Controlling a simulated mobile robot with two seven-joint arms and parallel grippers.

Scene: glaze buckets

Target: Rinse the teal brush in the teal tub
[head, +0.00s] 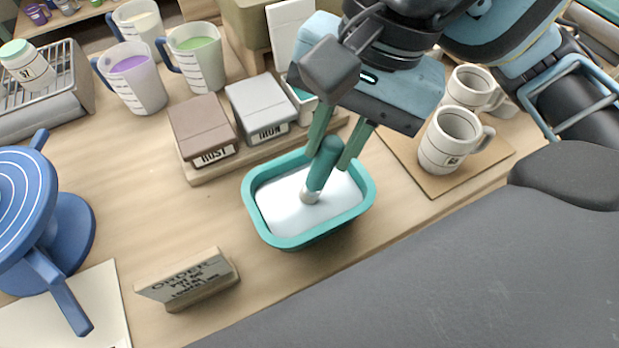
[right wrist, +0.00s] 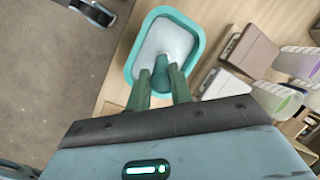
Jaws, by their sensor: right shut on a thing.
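The teal tub (head: 257,214) stands on the wooden table near the front edge, filled with pale liquid. The teal brush (head: 322,168) points down into the tub, and its light tip is at the liquid's surface; I cannot tell how deep it reaches. My right gripper (head: 335,150) is shut on the brush's handle above the tub. In the right wrist view the gripper's fingers (right wrist: 162,88) hold the brush (right wrist: 160,72) over the tub (right wrist: 131,60).
Boxes marked RUST (head: 203,128) and IRON (head: 261,106) stand behind the tub on a wooden base. Mugs (head: 450,140) stand on a board at right. An order sign (head: 188,279) is at front left, a blue wheel (head: 25,205) at far left. Measuring jugs (head: 133,78) stand behind.

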